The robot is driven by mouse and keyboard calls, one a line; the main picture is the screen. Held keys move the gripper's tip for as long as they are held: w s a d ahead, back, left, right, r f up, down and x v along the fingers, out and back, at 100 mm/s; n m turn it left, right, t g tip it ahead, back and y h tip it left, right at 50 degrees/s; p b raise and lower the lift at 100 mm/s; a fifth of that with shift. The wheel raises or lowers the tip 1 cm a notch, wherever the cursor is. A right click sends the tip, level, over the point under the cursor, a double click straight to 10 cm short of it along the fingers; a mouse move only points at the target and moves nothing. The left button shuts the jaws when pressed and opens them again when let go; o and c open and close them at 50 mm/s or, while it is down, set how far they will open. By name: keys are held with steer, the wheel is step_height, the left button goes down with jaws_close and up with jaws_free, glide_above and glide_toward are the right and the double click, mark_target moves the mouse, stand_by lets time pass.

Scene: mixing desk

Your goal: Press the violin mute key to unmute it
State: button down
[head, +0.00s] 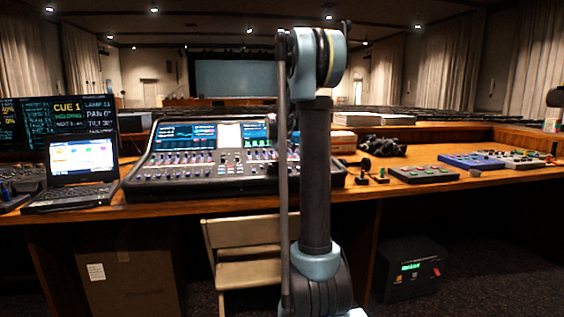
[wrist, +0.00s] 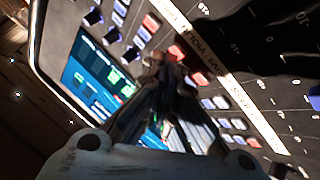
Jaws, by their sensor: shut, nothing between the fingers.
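The mixing desk (head: 165,184) stands on the wooden table in the head view. In the wrist view its panel is close below my gripper (wrist: 172,62), tilted in the picture. My gripper is shut and empty, with its tips over a row of small keys. My fingers hide part of the panel, and contact is unclear.
A laptop (head: 80,172) stands left of the desk. A joystick (head: 366,170), a button box (head: 424,174) and a blue controller (head: 470,161) lie to its right. A folding chair (head: 245,245) stands in front, under the table edge. The desk's lit screen (wrist: 100,85) is at left in the wrist view.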

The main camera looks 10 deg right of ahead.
steer(key=shift+f, duration=0.25)
stand_by(0.3)
steer(key=shift+r, duration=0.7)
steer(key=shift+s+r, duration=0.15)
steer(key=shift+r, duration=1.1)
steer(key=shift+s+r, duration=0.15)
steer(key=shift+r, duration=1.1)
